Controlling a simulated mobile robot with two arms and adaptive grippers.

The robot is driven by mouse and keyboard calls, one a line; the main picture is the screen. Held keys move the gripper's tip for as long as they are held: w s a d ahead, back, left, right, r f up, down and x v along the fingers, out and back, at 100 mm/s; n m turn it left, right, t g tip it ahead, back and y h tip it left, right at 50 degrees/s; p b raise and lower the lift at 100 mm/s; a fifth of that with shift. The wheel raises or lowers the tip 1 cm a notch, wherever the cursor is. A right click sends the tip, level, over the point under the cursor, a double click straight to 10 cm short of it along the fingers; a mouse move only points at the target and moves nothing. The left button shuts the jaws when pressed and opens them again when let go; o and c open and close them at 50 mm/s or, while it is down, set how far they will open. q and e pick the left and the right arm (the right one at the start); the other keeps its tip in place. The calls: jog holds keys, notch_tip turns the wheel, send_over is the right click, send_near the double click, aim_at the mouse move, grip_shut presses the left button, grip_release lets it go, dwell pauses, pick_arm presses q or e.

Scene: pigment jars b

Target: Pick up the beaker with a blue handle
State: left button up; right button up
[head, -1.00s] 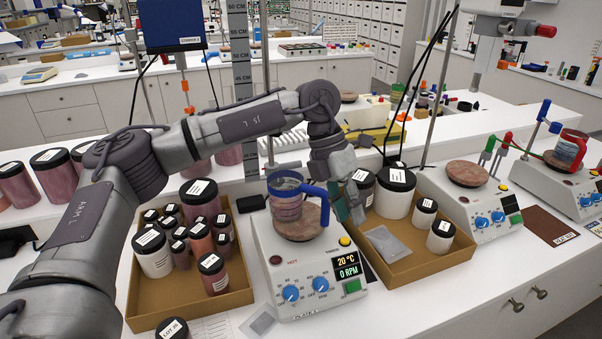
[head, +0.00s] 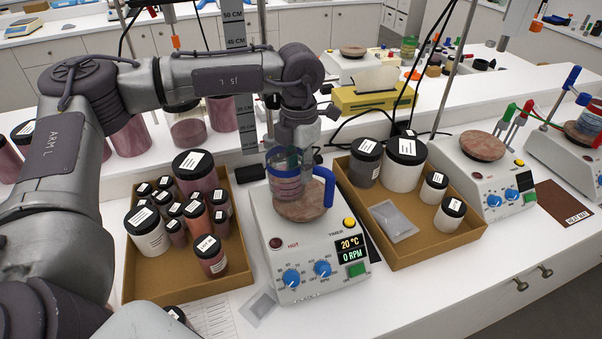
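The clear beaker (head: 284,182) with a blue rim and blue handle (head: 326,188) stands upright on the round plate (head: 304,207) of the near hot plate. It holds a reddish-purple content, and its handle points right. My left gripper (head: 301,150) is just behind and above the beaker, pointing down. Its fingertips are partly hidden by the beaker and handle, so I cannot tell its opening or whether it touches the beaker. My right gripper is not in view.
The hot plate (head: 308,249) stands between a cardboard tray (head: 187,283) of jars on the left and another tray (head: 420,249) of jars on the right. A metal rod rises behind the hot plate. More hot plates with red, green and blue clamps (head: 507,117) stand right.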

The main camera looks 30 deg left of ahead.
aim_at(298, 198)
pick_arm(q)
jog(key=f+p, duration=0.2)
jog(key=f, duration=0.1)
jog(key=f+p, duration=0.1)
jog(key=shift+a+f, duration=0.25)
jog(key=shift+f, duration=0.15)
jog(key=shift+w+f, duration=0.1)
jog(key=shift+f, duration=0.15)
grip_shut()
